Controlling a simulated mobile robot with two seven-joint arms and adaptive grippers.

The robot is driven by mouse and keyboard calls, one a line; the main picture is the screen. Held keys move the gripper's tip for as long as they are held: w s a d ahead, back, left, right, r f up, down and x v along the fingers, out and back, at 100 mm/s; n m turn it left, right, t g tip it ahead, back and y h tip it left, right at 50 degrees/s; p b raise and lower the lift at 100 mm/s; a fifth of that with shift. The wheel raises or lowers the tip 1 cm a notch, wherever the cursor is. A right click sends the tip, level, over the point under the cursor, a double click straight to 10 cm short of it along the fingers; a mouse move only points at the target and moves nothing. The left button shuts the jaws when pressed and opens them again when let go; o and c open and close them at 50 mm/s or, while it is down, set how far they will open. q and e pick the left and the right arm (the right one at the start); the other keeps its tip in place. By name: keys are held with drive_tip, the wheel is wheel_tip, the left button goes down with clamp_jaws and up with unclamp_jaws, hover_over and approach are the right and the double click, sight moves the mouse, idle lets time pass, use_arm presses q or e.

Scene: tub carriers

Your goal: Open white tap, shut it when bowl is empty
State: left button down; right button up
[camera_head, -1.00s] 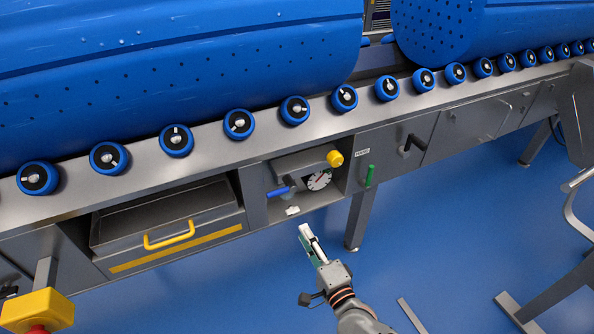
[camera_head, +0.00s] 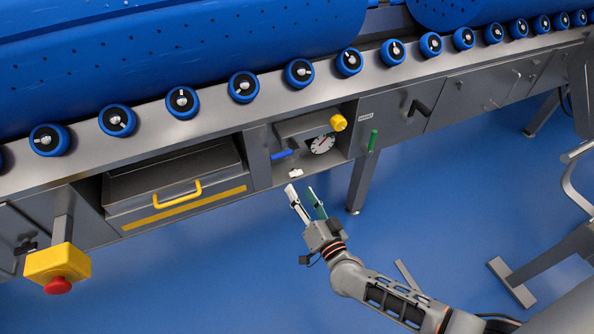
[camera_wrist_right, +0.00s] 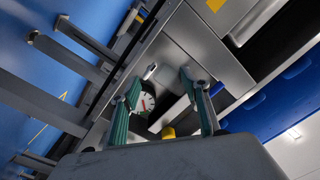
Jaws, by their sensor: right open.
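A small white piece (camera_head: 296,173), which looks like the white tap, sits at the lower front of an open recess under the roller rail. In the right wrist view a pale small knob (camera_wrist_right: 150,71) shows between the fingers; it may be the same tap. My right gripper (camera_head: 302,190) is open and empty, just below and in front of the recess. In the wrist view its green-padded fingers (camera_wrist_right: 160,77) are apart, with the knob beyond them. I cannot make out a bowl. My left gripper is not in view.
The recess also holds a blue lever (camera_head: 282,154), a dial gauge (camera_head: 322,144) and a yellow knob (camera_head: 338,122). A green handle (camera_head: 372,140) is to the right, a yellow-handled drawer (camera_head: 140,205) to the left. A red button (camera_head: 58,285) hangs lower left. Blue floor is open below.

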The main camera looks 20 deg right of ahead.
sight(297, 176)
drive_tip(key=w+n, duration=0.1)
drive_tip(key=n, duration=0.1)
drive_tip(key=w+d+f+n, duration=0.1)
drive_tip(key=n, duration=0.2)
drive_tip(key=w+n, duration=0.1)
drive_tip(key=n, duration=0.1)
drive_tip(key=shift+w+d+f+n, duration=0.2)
drive_tip(key=shift+d+n, duration=0.1)
drive_tip(key=shift+d, duration=0.1)
drive_tip(key=w+b, duration=0.1)
drive_tip(key=w, duration=0.2)
drive_tip(key=shift+w, duration=0.2)
drive_tip(key=shift+w+a+r+b, duration=0.15)
drive_tip(key=shift+w+b, duration=0.15)
drive_tip(key=shift+w, duration=0.35)
drive_tip(key=shift+w+r, duration=0.15)
drive_tip(key=shift+w, duration=0.05)
drive_tip(key=c, duration=1.1)
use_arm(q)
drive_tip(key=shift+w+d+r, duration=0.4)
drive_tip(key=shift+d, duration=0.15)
